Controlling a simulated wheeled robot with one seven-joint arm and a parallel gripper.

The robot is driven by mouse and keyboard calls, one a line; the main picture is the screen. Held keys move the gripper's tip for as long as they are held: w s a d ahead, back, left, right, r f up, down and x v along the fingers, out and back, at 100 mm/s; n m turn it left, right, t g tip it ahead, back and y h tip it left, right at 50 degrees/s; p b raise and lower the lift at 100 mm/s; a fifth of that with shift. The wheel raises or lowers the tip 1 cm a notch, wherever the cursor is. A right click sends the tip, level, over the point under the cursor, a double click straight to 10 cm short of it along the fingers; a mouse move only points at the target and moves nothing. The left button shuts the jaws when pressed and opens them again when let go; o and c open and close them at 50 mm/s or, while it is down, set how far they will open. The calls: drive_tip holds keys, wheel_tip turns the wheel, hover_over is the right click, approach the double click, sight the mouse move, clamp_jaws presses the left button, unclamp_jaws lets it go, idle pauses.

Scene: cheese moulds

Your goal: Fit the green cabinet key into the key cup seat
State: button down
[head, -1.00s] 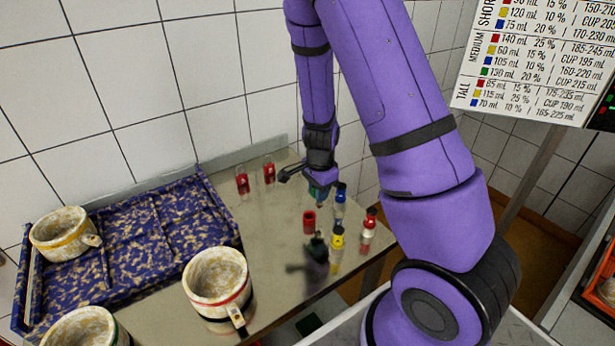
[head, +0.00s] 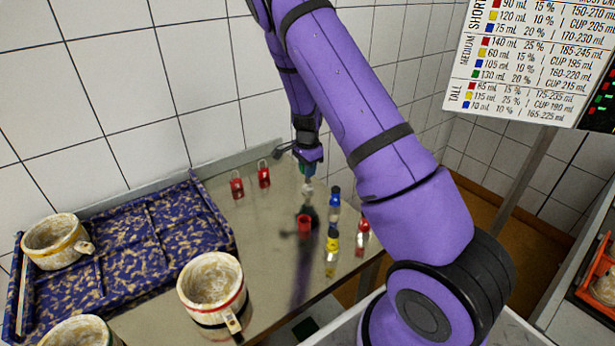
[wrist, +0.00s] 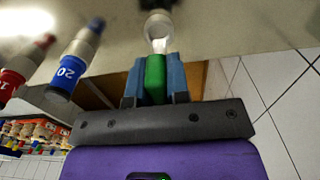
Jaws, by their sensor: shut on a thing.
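My gripper (wrist: 155,80) is shut on the green cabinet key (wrist: 155,78). The key's green body sits between the two blue fingers and its pale end (wrist: 158,32) points down toward the steel table. In the head view my gripper (head: 308,168) hangs over the back right part of the table, behind a small open red cup (head: 304,224). The pale end is close above the surface; I cannot tell whether it touches. I cannot tell for sure which thing is the key cup seat.
Blue (head: 335,200), yellow (head: 332,243) and red (head: 363,232) small bottles stand to the right. A speckled blue tray (head: 150,232) and mould cups (head: 210,285) fill the left. The table between is clear and shiny.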

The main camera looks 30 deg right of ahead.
sight(308, 180)
drive_tip(key=shift+f, duration=1.4)
drive_tip(key=shift+f, duration=0.15)
drive_tip(key=c, duration=1.1)
unclamp_jaws()
